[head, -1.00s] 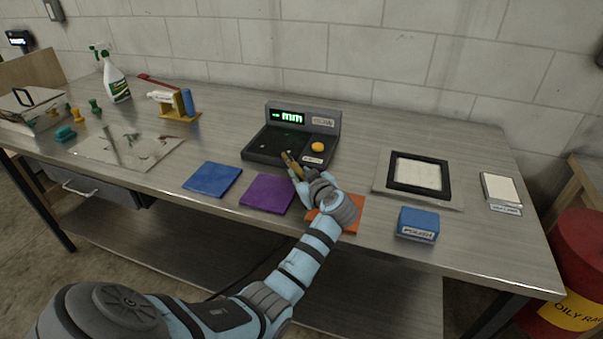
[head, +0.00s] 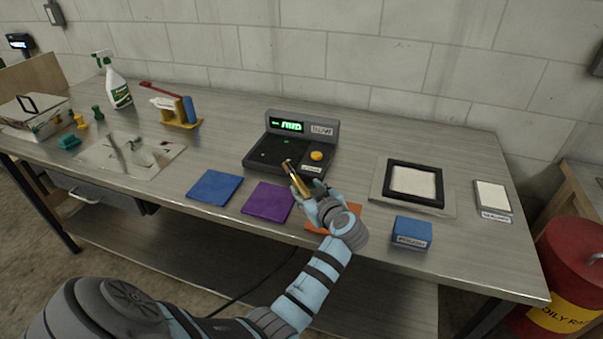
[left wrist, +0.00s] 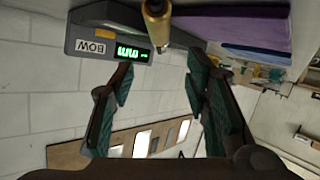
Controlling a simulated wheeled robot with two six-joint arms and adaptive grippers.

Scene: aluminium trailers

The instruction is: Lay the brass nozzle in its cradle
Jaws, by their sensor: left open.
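The brass nozzle (head: 295,176) shows at the tip of my left gripper (head: 306,191), tilted, in front of the dark gauge with a green display (head: 283,151). In the left wrist view the nozzle (left wrist: 157,22) is at the top edge, in line with the gap between the fingers. My left gripper (left wrist: 158,68) is open there, its fingers spread apart. I cannot tell whether the nozzle touches the gripper. No cradle can be clearly made out. My right gripper is not in view.
Blue (head: 215,187), purple (head: 268,201) and orange (head: 330,221) mats lie along the front. A blue block (head: 411,233) and a black frame (head: 441,186) stand to the right. A yellow stand (head: 183,123) and spray bottle (head: 117,87) are at back left.

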